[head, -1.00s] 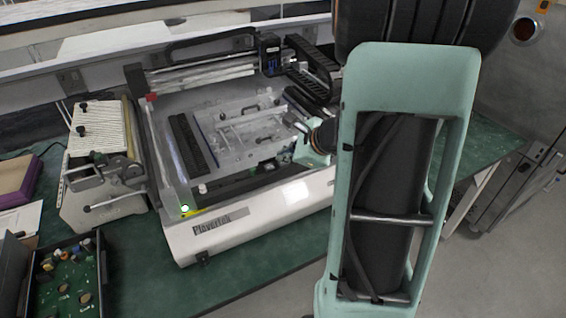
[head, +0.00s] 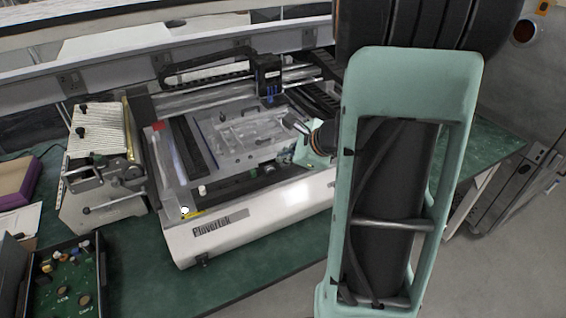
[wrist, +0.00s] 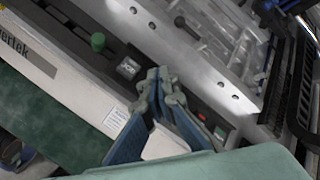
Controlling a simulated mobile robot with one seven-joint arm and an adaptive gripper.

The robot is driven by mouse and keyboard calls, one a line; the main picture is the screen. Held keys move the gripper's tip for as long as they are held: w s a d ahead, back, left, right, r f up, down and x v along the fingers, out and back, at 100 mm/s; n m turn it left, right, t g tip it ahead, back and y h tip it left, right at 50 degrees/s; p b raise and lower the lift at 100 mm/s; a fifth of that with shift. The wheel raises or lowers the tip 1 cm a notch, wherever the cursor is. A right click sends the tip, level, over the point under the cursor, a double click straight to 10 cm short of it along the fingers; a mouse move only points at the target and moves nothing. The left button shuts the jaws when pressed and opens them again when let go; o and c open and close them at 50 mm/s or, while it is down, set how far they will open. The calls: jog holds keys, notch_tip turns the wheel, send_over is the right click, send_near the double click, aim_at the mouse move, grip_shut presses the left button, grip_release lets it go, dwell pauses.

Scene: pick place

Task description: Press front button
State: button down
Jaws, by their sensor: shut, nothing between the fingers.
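The machine (head: 262,224) with a white front stands on the green bench. In the wrist view its dark front strip carries a green knob (wrist: 97,41), a small silver square switch (wrist: 128,68), a red button (wrist: 201,116) and a green button (wrist: 219,133). Which of them is the front button I cannot tell. My gripper (wrist: 160,76) is shut and empty, its blue-grey fingertips over the dark strip, between the silver switch and the red button. Contact with the strip cannot be made out. In the head view my arm hides the machine's right end.
A dark gantry carriage (head: 268,80) spans the machine's bed. A grey device with a ribbed top (head: 100,130) stands to the left, and a black tray with a circuit board (head: 65,285) lies in front of it. Green bench (head: 150,265) is bare before the machine.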

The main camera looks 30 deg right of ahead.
aim_at(285, 165)
jog(key=shift+r, duration=0.55)
notch_tip(285, 165, up, 5)
jog(key=p, duration=0.4)
jog(key=shift+r+p, duration=0.1)
jog(key=shift+p, duration=0.2)
dwell(0.3)
